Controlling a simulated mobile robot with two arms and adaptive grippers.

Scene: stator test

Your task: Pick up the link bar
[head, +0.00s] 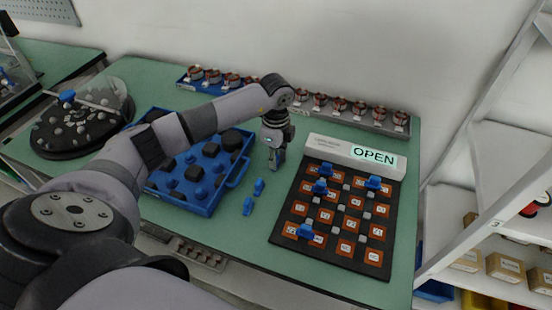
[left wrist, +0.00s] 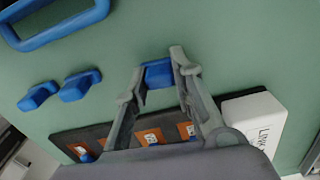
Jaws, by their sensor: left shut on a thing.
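My left gripper (head: 276,160) is over the green table between the blue tray and the dark board. In the left wrist view my left gripper (left wrist: 158,66) is shut on a small blue link bar (left wrist: 158,74), which sits between the fingertips. I cannot tell whether it is clear of the table. Two more blue link bars, one (head: 259,186) and another (head: 248,206), lie on the table nearby. They also show in the left wrist view, one (left wrist: 38,96) and the other (left wrist: 80,86). My right gripper is not in view.
The dark board (head: 283,236) with orange squares carries several blue link bars. A white box reading OPEN (head: 340,151) stands at its back edge. The blue tray (head: 205,207) is left, copper stators line the back, and a round dark turntable (head: 60,146) stands far left.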

